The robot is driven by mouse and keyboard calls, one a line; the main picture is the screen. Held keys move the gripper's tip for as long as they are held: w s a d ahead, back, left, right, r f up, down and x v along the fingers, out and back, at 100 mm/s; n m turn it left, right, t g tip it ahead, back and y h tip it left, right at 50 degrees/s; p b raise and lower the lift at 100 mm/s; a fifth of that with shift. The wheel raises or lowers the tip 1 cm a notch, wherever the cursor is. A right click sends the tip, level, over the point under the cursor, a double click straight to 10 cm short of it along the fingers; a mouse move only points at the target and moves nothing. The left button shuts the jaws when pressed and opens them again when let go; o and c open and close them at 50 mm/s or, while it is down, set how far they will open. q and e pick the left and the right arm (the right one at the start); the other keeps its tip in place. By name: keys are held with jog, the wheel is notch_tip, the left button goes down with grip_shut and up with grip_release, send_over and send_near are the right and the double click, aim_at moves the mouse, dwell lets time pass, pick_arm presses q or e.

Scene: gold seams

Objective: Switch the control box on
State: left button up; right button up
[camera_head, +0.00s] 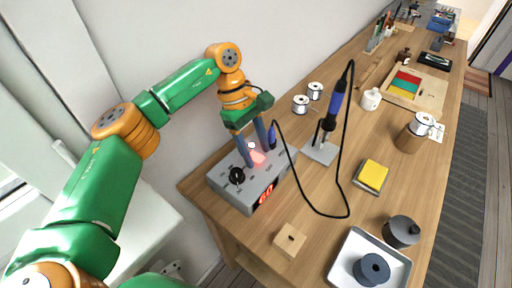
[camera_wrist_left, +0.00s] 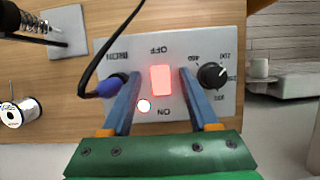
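The grey control box (camera_head: 238,190) sits on the near left part of the bench. Its red display (camera_head: 266,194) is lit and appears to read 60. In the left wrist view, a rocker switch (camera_wrist_left: 160,80) glows red between the words OFF and ON. A small round lamp (camera_wrist_left: 144,105) beside it is bright. A black dial (camera_wrist_left: 211,75) and a blue plug (camera_wrist_left: 112,85) are on the same face. My left gripper (camera_head: 258,158) is open over the box, one blue finger on each side of the switch. I cannot tell whether it touches the box. My right gripper is not in view.
A soldering iron (camera_head: 336,103) stands in its holder right of the box, its black cable looping over the bench. A wooden block (camera_head: 290,241), yellow sponge (camera_head: 371,175) and white tray (camera_head: 343,262) lie nearer. Solder spools (camera_head: 301,104) stand behind. A wall runs along the back.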

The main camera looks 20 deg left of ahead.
pick_arm(q)
jog(key=v, duration=0.7)
jog(key=shift+r, duration=0.1)
